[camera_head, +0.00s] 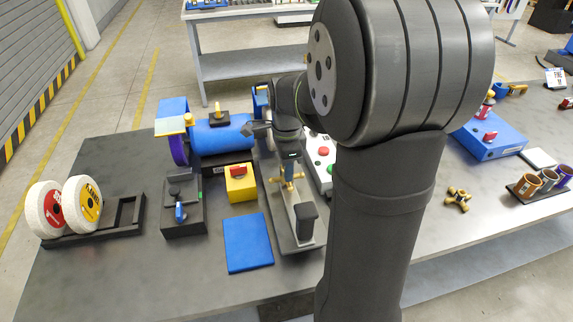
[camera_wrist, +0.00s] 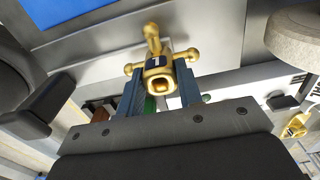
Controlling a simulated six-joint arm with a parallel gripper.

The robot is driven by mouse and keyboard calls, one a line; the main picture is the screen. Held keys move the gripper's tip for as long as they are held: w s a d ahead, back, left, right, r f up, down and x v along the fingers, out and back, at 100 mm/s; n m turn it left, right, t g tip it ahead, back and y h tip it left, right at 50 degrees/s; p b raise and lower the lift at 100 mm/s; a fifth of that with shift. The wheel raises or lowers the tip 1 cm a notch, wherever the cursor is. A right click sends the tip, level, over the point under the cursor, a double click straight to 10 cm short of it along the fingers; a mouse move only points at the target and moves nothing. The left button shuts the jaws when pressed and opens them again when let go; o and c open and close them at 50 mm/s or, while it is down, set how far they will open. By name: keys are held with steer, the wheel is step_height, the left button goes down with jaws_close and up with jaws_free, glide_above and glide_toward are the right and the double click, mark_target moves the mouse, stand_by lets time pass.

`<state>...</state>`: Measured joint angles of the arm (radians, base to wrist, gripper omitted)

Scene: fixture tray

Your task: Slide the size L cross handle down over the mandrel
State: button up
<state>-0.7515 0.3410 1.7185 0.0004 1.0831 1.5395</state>
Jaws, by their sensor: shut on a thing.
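A brass cross handle (camera_head: 290,186) is in my gripper (camera_head: 291,165), above a grey metal fixture plate (camera_head: 284,233). In the wrist view the handle (camera_wrist: 158,68) sits between the two blue-grey fingers of my gripper (camera_wrist: 159,92), which is shut on it. Its hub carries a small dark label that I cannot read, and a square hole shows in the hub. One brass arm points away from the gripper over pale metal. I cannot make out the mandrel, or whether the handle touches anything below.
A black block (camera_head: 306,222) stands at the fixture's near end. A blue plate (camera_head: 248,243) and a yellow box (camera_head: 240,186) lie to its left. Another brass cross handle (camera_head: 458,198) lies to the right on the table. My arm hides part of the table.

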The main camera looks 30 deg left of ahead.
steer(key=shift+f, duration=0.4)
steer(key=o, duration=1.4)
steer(key=shift+r, duration=3)
steer(key=shift+f, duration=2.95)
